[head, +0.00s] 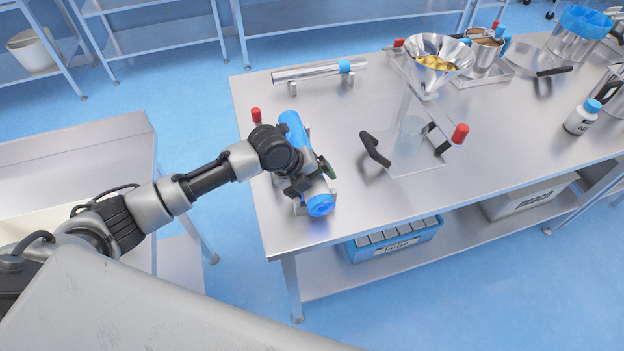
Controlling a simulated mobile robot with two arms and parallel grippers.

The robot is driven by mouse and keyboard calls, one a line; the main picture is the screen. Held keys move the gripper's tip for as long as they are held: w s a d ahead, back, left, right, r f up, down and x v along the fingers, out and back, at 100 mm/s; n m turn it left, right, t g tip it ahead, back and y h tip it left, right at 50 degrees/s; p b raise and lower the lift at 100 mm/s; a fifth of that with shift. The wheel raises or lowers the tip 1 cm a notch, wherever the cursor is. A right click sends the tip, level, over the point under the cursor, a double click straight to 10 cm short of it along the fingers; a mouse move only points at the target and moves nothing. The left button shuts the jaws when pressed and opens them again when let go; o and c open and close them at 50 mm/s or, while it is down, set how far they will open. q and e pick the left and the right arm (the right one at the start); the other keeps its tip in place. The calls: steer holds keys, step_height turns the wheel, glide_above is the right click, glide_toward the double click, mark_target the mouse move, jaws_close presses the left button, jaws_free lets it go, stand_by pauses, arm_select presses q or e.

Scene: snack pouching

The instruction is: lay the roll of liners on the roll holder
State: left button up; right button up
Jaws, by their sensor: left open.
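The blue roll of liners (320,205) lies lengthwise near the left end of the steel table. Small grey upright brackets of what looks like the roll holder (299,207) show beside and under its near end. My left gripper (312,178) is open, with its dark fingers around or just over the middle of the roll. The gripper and wrist hide the roll's middle, so I cannot tell whether the fingers touch it. The roll's far end (291,122) shows beyond my wrist. My right gripper is not in view.
A metal tube with a blue ring (318,72) rests on low supports at the back left. A stand with black handles (374,149), red knobs and a funnel (437,62) is to the right.

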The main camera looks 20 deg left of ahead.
arm_select(q)
steer(key=b+v, duration=0.2)
steer(key=v, duration=0.8)
steer(key=shift+r, duration=0.4)
steer(key=shift+s+a, duration=0.1)
steer(key=shift+a, duration=0.05)
